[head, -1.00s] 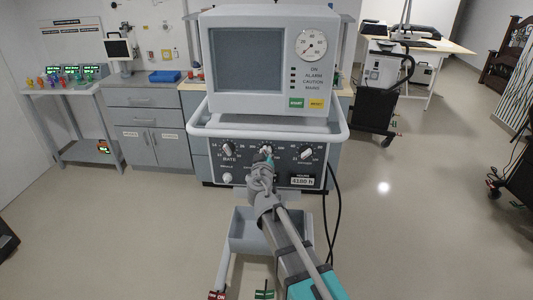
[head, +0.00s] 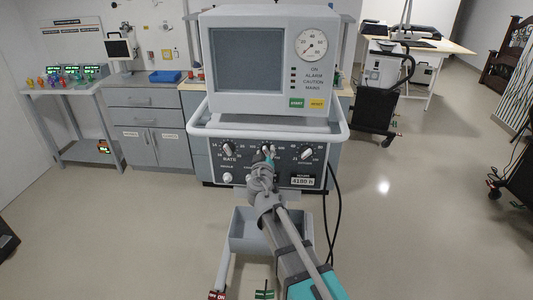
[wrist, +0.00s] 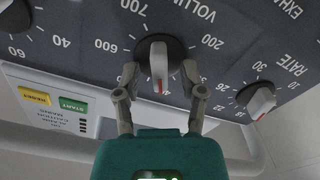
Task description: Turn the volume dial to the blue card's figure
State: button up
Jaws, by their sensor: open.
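The volume dial (wrist: 159,62) is a pale bar knob on a dark round base, in the middle of the wrist view. A red line marks its lower end there, between printed 600 on the left and 200 on the right; the scale below is partly hidden. My gripper (wrist: 159,72) is open, with one finger on each side of the knob; I cannot tell if they touch it. In the head view my gripper (head: 268,151) covers much of the dial in the middle of the ventilator panel (head: 240,169). I cannot make out a blue card.
The rate dial (wrist: 257,99) is right of the volume dial in the wrist view; another dial (wrist: 14,15) is left. A pale rail (head: 265,133) runs above the panel in the head view. Black hoses (head: 334,215) hang at its right. Open floor lies on both sides.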

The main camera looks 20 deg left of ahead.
jog(key=shift+s, duration=0.1)
jog(key=v, duration=1.1)
jog(key=shift+s, duration=0.4)
jog(key=shift+d, duration=0.2)
jog(key=w+d+f+m+g+h, duration=0.2)
jog(key=d+f+h, duration=0.1)
jog(key=d, duration=0.5)
jog(key=w+d+f+m+g+h, duration=0.2)
jog(key=d+f+m+h, duration=0.1)
jog(key=d, duration=0.5)
jog(key=w+d+f+m+g+h, duration=0.2)
jog(key=d+f+h, duration=0.1)
jog(key=d, duration=0.5)
jog(key=s+d+f+m+g+y, duration=0.1)
jog(key=s+d+f+g+y, duration=0.1)
jog(key=s+d+f+g, duration=0.5)
jog(key=s+d+f+g+y, duration=0.2)
jog(key=s+d+f+g, duration=0.15)
jog(key=d, duration=0.65)
notch_tip(320, 180, up, 14)
jog(key=p, duration=1.3)
jog(key=shift+s+a+g, duration=0.15)
jog(key=shift+s+g, duration=0.3)
jog(key=shift+r, duration=0.1)
